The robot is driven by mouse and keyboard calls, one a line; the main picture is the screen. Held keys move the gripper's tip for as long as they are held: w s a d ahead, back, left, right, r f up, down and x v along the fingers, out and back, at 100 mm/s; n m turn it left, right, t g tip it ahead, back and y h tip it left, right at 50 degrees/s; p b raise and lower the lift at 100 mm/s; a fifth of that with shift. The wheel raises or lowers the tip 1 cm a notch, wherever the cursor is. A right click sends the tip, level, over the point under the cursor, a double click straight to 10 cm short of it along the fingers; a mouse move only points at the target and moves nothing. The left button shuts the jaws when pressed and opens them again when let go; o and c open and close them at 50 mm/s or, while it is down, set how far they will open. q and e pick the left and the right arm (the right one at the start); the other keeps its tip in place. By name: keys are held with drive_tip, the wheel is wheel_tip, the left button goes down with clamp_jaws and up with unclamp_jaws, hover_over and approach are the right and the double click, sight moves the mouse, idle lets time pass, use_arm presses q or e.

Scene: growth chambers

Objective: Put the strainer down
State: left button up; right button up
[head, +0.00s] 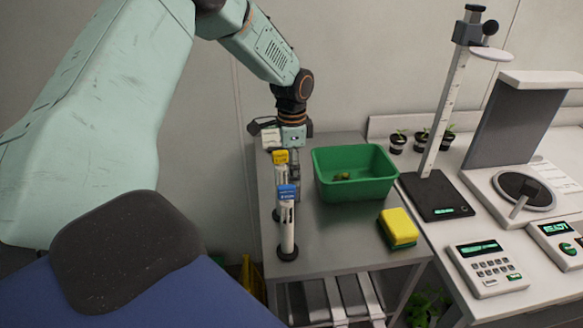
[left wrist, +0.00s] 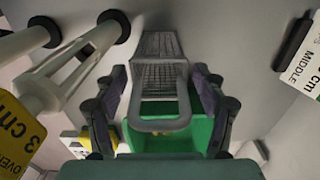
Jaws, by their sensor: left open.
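The strainer (left wrist: 157,78) shows in the left wrist view as a grey wire-mesh basket with a looped handle pointing towards my gripper. My left gripper (left wrist: 160,98) is open, with one finger on each side of the handle and gaps visible beside it. In the head view my left gripper (head: 294,152) points down over the back left of the grey table, behind the labelled tubes. The strainer is mostly hidden there, so I cannot tell how it rests. My right gripper is not in view.
A green bin (head: 355,188) stands just right of my left gripper, with something small and green inside. Tubes with blue (head: 287,225) and yellow (head: 280,158) labels stand close in front. A yellow-green sponge (head: 398,228) lies front right. The table's front middle is clear.

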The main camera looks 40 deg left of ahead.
use_arm(q)
wheel_tip(320, 180, up, 12)
drive_tip(key=shift+r, duration=0.2)
drive_tip(key=shift+d, duration=0.1)
idle(0.7)
